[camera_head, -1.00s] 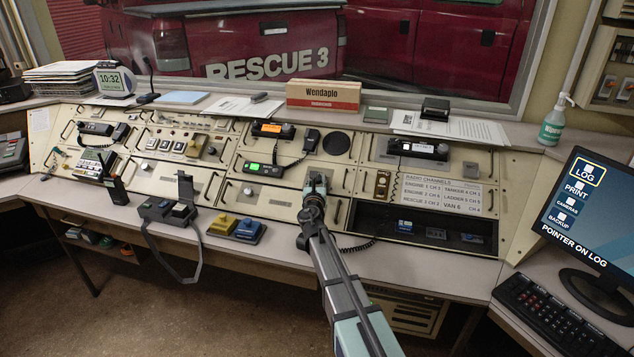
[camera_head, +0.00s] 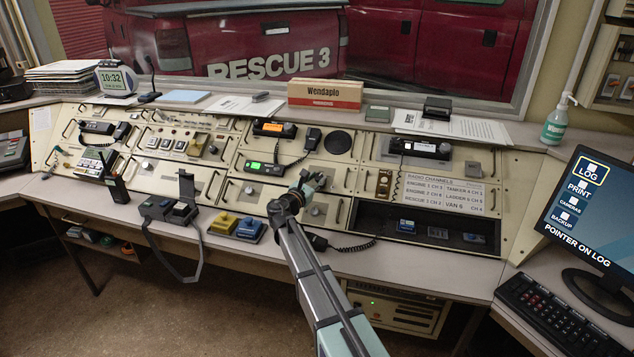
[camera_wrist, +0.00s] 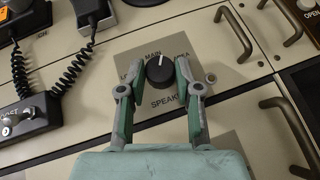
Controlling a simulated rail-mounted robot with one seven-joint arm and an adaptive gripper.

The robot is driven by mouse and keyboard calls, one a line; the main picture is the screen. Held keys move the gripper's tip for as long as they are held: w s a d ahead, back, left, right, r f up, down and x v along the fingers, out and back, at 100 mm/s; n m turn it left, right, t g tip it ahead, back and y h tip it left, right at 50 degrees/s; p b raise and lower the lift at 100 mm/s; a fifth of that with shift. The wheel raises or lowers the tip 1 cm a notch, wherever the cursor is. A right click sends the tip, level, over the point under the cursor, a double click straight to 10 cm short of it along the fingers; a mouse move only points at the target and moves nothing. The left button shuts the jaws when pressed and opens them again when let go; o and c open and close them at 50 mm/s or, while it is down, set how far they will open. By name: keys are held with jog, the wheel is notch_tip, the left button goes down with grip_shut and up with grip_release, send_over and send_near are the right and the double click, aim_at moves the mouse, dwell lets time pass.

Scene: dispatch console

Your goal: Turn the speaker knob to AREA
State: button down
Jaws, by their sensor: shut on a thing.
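The speaker knob (camera_wrist: 160,74) is round and black with a white pointer line, on a grey label plate (camera_wrist: 205,72) in the wrist view. Its pointer points roughly up, toward the word MAIN. AREA is at the upper right of the plate, partly covered by a finger; the left word is mostly hidden. My gripper (camera_wrist: 161,66) has one finger on each side of the knob and is shut on it.
Metal handles (camera_wrist: 232,33) stand out from the panels right of the knob. A radio (camera_wrist: 25,116) with a coiled cord (camera_wrist: 68,75) is to the left. A round speaker grille (camera_head: 338,142) is above. The yellow (camera_head: 222,222) and blue (camera_head: 249,230) blocks sit left of my arm.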

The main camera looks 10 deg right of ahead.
jog(key=m+g, duration=0.1)
jog(key=m+g+h, duration=0.1)
jog(key=m, duration=0.1)
jog(key=m+g+h, duration=0.1)
jog(key=shift+w+a+r+m+g, duration=0.15)
jog(key=shift+w+a+m+g, duration=0.15)
jog(key=shift+w, duration=0.1)
jog(key=shift+m+g+h+p, duration=0.45)
jog(key=shift+m+g+h, duration=0.25)
jog(key=shift+m+g, duration=0.8)
jog(key=shift+m, duration=0.3)
jog(key=c, duration=0.8)
grip_release()
jog(key=shift+d, duration=0.1)
jog(key=v, duration=1.2)
jog(key=shift+r, duration=0.1)
